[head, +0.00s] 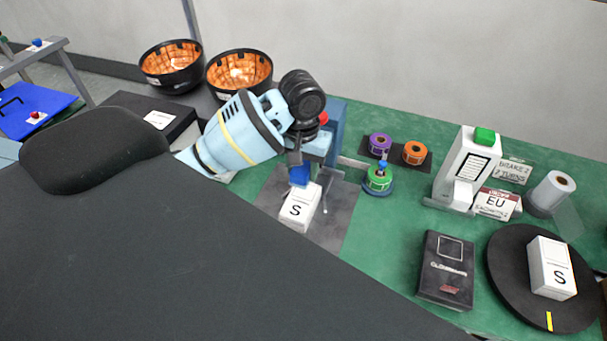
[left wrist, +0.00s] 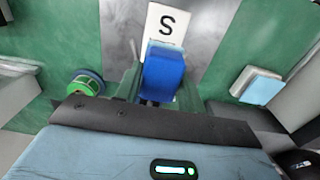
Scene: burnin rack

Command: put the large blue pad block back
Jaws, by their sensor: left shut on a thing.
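The large blue pad block (head: 299,174) is between the fingers of my left gripper (head: 300,162), which points down. In the left wrist view the block (left wrist: 164,75) shows bright blue, with my left gripper (left wrist: 160,92) shut on it. I cannot tell whether block and box touch. The box lies on a grey plate (head: 343,205). My right gripper is not in view.
A green label roll (head: 379,180) stands just right of the plate, with purple (head: 379,145) and orange rolls (head: 415,153) behind. A white dispenser (head: 466,165), a dark box (head: 446,270) and a round black turntable (head: 510,300) are farther right. Green mat is free between.

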